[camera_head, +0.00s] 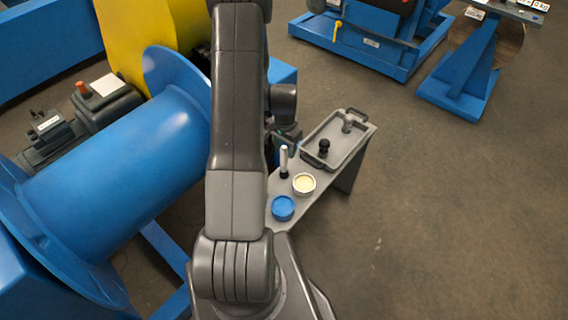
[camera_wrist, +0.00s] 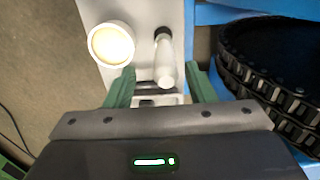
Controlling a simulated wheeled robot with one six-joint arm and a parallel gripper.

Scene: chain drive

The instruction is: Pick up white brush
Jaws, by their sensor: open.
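The white brush (camera_head: 284,160) stands upright on a small grey table, with a white upper part and a dark lower part, in the head view. In the wrist view the white brush (camera_wrist: 164,62) shows from above, just ahead of and between the green fingers of my gripper (camera_wrist: 160,82). The gripper is open, with one finger on each side of the brush's near end. I cannot tell whether either finger touches it. In the head view my arm hides most of the gripper.
An open round tin with pale contents (camera_head: 304,184) stands close beside the brush, and a blue lid (camera_head: 283,208) lies nearer. A grey tray (camera_head: 350,137) holds dark and grey parts. A large blue drum (camera_head: 120,180) is at left. A black chain (camera_wrist: 270,75) lies right.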

